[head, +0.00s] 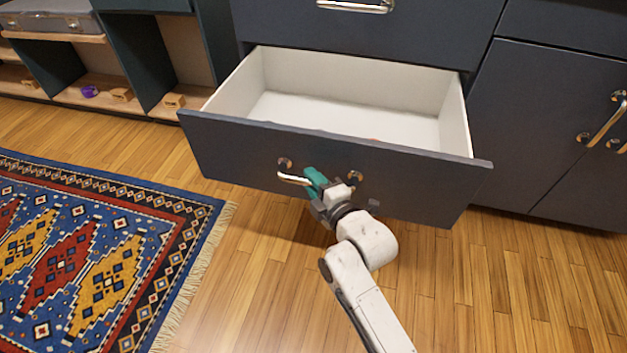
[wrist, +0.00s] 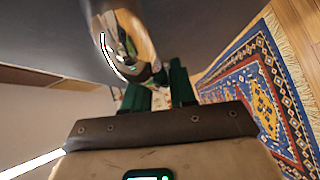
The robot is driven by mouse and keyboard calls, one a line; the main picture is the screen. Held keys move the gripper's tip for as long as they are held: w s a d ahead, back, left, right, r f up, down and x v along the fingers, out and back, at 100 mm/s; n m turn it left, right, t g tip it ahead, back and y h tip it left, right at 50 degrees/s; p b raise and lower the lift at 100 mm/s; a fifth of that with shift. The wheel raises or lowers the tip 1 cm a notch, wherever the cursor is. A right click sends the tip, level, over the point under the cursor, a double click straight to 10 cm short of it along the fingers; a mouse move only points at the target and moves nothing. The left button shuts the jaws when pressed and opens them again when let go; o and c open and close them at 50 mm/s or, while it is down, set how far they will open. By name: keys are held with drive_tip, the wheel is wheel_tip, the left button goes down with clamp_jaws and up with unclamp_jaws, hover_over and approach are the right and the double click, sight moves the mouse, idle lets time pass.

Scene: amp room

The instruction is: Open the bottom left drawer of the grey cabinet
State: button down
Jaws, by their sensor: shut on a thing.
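The bottom left drawer (head: 240,154) of the grey cabinet (head: 478,40) stands pulled well out in the head view. Its white inside shows, with a small orange-red spot just behind the front panel. My gripper (head: 316,180) is at the drawer front, shut on the metal handle (head: 292,179). In the wrist view the handle (wrist: 126,45) runs to the green fingers of my gripper (wrist: 160,88). The exact contact between fingers and handle is partly hidden.
Another drawer with a handle (head: 356,5) is shut above. A cupboard door (head: 540,120) is shut at the right. Open shelves (head: 130,105) with small objects stand at the left. A patterned rug (head: 90,250) lies on the wooden floor at the left; bare floor (head: 520,290) is clear at the right.

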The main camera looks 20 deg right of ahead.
drive_tip(key=shift+f, duration=0.1)
drive_tip(key=c, duration=1)
unclamp_jaws()
drive_tip(key=shift+c, duration=0.2)
drive_tip(key=p+v, duration=0.3)
drive_tip(key=v, duration=0.7)
drive_tip(key=shift+s, duration=0.35)
drive_tip(key=shift+d, duration=0.1)
